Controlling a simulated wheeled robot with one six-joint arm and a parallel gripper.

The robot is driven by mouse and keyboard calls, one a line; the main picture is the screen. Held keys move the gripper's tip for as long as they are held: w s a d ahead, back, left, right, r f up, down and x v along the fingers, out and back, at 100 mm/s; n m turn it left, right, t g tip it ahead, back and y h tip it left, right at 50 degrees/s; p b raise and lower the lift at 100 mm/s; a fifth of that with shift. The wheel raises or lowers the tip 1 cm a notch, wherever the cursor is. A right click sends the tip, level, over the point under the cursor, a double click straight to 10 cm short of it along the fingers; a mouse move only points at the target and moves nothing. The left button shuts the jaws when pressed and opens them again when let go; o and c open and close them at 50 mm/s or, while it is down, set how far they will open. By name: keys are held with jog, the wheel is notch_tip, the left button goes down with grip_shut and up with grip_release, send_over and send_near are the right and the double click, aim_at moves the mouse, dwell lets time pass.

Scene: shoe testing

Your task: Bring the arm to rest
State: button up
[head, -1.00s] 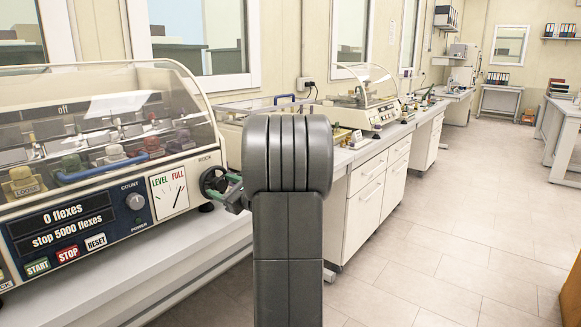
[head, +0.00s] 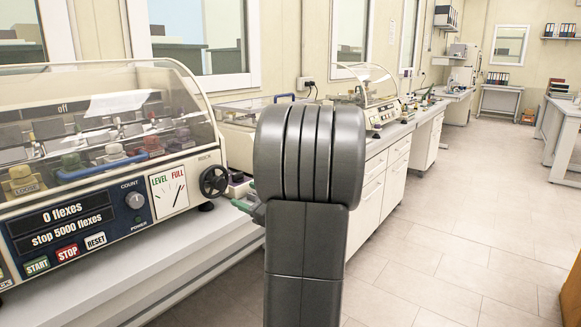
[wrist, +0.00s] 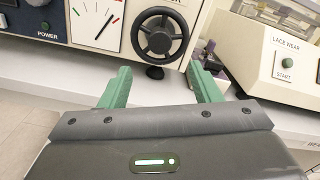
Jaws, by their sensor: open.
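My gripper (wrist: 160,88) shows in the wrist view with its two green fingers apart and nothing between them. The black handwheel (wrist: 160,35) of the flexing machine is just beyond the fingertips, apart from them. In the head view my arm link stands in the middle and hides most of the gripper; a bit of green finger (head: 246,204) shows at its left edge. The flexing machine (head: 130,215) stands at the left with its clear lid down. Its display reads 0 flexes and stop 5000 flexes.
The lace wear machine (wrist: 270,65) stands right of the handwheel in the wrist view. A white bench with drawers (head: 372,195) runs back along the wall. The tiled floor (head: 450,240) at the right is clear. A table (head: 565,130) stands at the far right.

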aim_at(221, 186)
jog(key=x, duration=1)
jog(key=shift+w+a+f+n+b, duration=0.15)
jog(key=shift+f+n+b, duration=0.1)
jog(key=shift+n+b, duration=0.2)
jog(key=shift+r+n+b, duration=0.1)
jog(key=shift+n+b, duration=0.75)
jog(key=shift+n, duration=0.2)
jog(key=n+b, duration=0.2)
jog(key=n, duration=0.1)
jog(key=n+b, duration=0.3)
jog(key=n, duration=0.2)
jog(key=n+b, duration=0.1)
jog(key=n, duration=0.4)
jog(key=shift+r+n+b, duration=0.15)
jog(key=shift+n+b, duration=0.15)
jog(key=shift+b, duration=0.05)
jog(key=n, duration=0.5)
